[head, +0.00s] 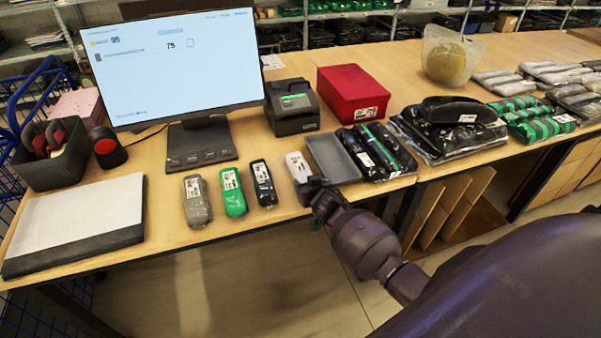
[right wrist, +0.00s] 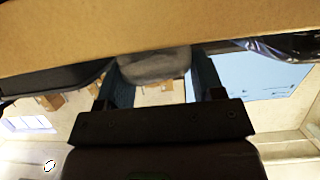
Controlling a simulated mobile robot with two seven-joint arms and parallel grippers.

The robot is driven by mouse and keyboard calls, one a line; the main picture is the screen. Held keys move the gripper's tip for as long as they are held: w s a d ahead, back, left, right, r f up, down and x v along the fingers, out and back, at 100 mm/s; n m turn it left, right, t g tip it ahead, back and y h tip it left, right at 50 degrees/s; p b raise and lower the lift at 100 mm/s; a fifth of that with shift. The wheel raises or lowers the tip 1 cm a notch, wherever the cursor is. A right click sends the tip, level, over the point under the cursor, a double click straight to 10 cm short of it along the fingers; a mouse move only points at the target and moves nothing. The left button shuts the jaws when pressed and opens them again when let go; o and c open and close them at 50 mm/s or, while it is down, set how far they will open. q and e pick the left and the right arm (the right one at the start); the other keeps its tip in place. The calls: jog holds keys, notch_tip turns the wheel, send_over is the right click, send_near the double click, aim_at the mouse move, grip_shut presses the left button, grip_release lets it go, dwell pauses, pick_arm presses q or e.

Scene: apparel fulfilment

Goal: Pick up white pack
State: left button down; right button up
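The white pack (head: 298,167) lies on the table at the right end of a row of packs, just left of a grey tray. My right gripper (head: 318,187) is at the table's front edge, close to the pack's near right side; its fingers are hard to make out in the head view. In the right wrist view the fingers (right wrist: 160,85) stand apart, and a pale rounded pack (right wrist: 153,65) shows beyond or between them, with a gap on its right. I cannot tell whether they touch it. My left gripper is not in view.
Grey (head: 196,201), green (head: 232,192) and black (head: 263,184) packs lie to the left. The grey tray (head: 333,158) is close on the right, beside dark packs (head: 372,150). A label printer (head: 291,107), red box (head: 352,93) and monitor (head: 175,65) stand behind.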

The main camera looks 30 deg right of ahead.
jog(key=shift+c, duration=0.8)
jog(key=shift+r, duration=0.15)
